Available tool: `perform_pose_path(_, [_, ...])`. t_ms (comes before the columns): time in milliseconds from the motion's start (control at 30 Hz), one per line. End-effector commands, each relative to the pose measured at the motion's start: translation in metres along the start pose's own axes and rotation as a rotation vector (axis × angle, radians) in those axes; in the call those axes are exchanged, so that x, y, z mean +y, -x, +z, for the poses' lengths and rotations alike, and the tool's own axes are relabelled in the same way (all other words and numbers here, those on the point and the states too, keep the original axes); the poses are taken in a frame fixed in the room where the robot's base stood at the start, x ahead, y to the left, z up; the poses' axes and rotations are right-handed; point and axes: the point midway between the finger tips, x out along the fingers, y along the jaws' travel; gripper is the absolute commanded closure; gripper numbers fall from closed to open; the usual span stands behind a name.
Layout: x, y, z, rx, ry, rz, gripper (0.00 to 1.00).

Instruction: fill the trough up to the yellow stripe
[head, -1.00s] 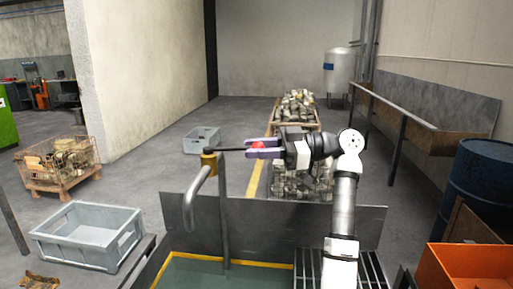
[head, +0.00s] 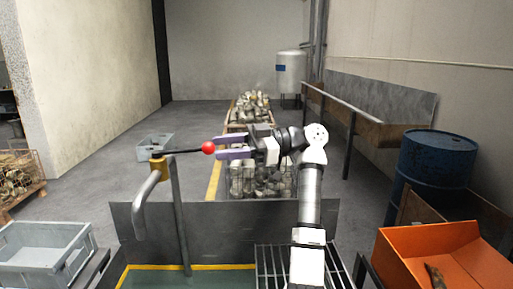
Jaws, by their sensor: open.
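The trough (head: 128,272) is at the bottom of the head view, cut off by the lower edge. Greenish water (head: 190,280) shows inside it, and the yellow stripe (head: 190,267) runs along its back wall just above the water. A grey pipe tap (head: 148,200) with a brass valve (head: 158,168) stands over the trough. No stream shows at its spout. A dark lever (head: 185,152) points right from the valve and ends in a red knob (head: 208,148). My gripper (head: 219,147) is open, with its purple fingers just right of the knob; contact cannot be told.
A slatted rack (head: 272,268) adjoins the trough on the right, and an orange bin (head: 405,262) stands further right. A grey crate (head: 75,270) is at left. A blue barrel (head: 432,165) and wire crates (head: 290,180) of metal parts stand behind.

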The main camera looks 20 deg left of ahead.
Motion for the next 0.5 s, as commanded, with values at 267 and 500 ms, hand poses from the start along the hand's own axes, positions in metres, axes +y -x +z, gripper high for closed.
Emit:
perform_pose_path(267, [0.0, 0.065, 0.0, 0.001, 0.0, 0.002, 0.54])
perform_pose_path(500, [0.0, 0.092, 0.0, 0.0, -0.001, 0.002, 0.54])
